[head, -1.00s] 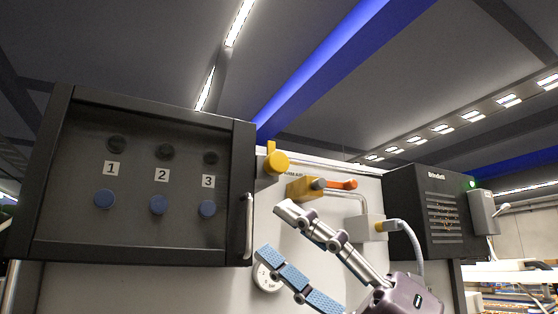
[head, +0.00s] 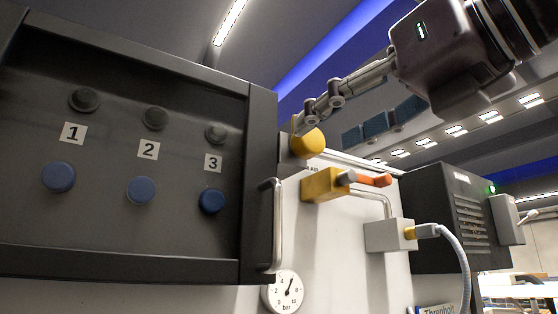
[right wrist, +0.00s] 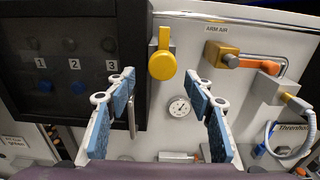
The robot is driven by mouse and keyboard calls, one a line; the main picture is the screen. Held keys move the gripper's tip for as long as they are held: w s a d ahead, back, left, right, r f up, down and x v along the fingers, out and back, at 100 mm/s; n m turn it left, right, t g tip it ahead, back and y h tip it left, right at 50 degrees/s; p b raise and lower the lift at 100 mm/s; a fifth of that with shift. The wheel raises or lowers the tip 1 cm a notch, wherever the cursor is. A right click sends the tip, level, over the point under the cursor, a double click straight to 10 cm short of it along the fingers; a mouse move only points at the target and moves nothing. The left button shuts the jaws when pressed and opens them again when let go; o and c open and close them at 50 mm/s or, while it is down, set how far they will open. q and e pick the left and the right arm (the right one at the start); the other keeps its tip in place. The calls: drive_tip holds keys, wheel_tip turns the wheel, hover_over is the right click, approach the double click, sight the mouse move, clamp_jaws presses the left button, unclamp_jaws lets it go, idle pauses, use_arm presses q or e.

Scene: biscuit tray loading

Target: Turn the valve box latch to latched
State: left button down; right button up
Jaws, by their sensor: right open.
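The valve box (head: 262,190) is dark, with a windowed door, and fills the left of the head view. Its yellow latch (head: 307,143) is a round knob at the box's right edge. In the right wrist view the latch (right wrist: 162,66) has its tab pointing straight up. My right gripper (head: 325,128) reaches in from the upper right in the head view, and one finger overlaps the latch's top and hides the tab. In the right wrist view my right gripper (right wrist: 163,84) is open and empty, with the latch above and between its fingertips; contact cannot be told. My left gripper is out of view.
A silver door handle (head: 278,225) stands out below the latch. To the right are a yellow valve with an orange lever (head: 375,180), a grey junction box (head: 390,235) with a cable, and a black cabinet (head: 450,215). A pressure gauge (head: 283,292) sits below.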

sight(314, 137)
drive_tip(key=shift+w+d+r, duration=0.15)
drive_tip(key=shift+r, duration=0.15)
drive_tip(key=shift+d+r+p, duration=0.15)
drive_tip(key=shift+p, duration=0.2)
drive_tip(key=shift+w+a+r+p, duration=0.2)
drive_tip(key=shift+w+a+p, duration=0.35)
drive_tip(key=shift+p, duration=0.35)
drive_tip(key=x, duration=0.3)
drive_tip(key=shift+w+a+f+p, duration=0.1)
drive_tip(key=shift+w+f+p, duration=0.1)
drive_tip(key=shift+p, duration=0.2)
drive_tip(key=shift+w+a, duration=0.1)
drive_tip(key=shift+a, duration=0.05)
drive_tip(key=c, duration=0.7)
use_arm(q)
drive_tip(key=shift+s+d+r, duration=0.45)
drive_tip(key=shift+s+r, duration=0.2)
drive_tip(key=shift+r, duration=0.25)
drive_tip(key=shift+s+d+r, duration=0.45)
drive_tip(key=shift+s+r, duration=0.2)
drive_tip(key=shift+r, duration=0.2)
use_arm(e)
drive_tip(key=c, duration=0.5)
